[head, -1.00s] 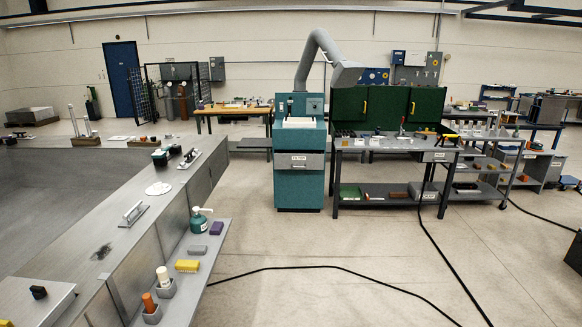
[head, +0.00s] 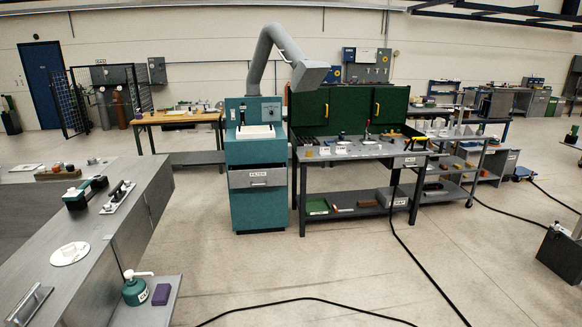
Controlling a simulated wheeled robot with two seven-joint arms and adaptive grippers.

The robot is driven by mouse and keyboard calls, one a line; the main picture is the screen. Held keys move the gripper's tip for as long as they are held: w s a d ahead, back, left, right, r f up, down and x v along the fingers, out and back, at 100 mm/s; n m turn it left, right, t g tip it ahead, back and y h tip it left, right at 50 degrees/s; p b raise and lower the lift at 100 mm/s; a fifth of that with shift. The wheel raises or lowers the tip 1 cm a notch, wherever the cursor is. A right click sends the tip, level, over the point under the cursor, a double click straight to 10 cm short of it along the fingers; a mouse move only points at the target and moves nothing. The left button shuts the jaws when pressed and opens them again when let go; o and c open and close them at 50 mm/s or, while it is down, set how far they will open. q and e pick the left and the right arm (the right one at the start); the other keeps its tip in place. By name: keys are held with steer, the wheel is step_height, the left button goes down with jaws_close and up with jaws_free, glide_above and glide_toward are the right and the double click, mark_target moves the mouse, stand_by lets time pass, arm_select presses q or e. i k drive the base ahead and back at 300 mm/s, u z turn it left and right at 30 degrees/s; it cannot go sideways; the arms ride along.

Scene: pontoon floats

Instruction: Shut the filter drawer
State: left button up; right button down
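The filter drawer (head: 257,178) is a grey front with a handle and a white label reading FILTER. It sits in the middle of a teal extractor cabinet (head: 258,210), left of centre in the head view. The drawer front appears to stand out a little from the cabinet; how far it is open is hard to tell from here. A grey extraction arm (head: 262,60) rises from the cabinet and bends to the right. Neither of my grippers shows in the head view.
A welding bench (head: 350,152) with green screens stands right of the cabinet. A long grey metal counter (head: 110,230) with a side shelf (head: 155,305) fills the lower left. Black cables (head: 425,262) cross the floor. Open floor (head: 260,270) lies before the cabinet.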

mark_target(276, 176)
steer(key=z, duration=0.4)
steer(key=i, duration=2.05)
steer(key=u, duration=0.25)
steer(key=i, duration=2)
steer(key=u, duration=0.7)
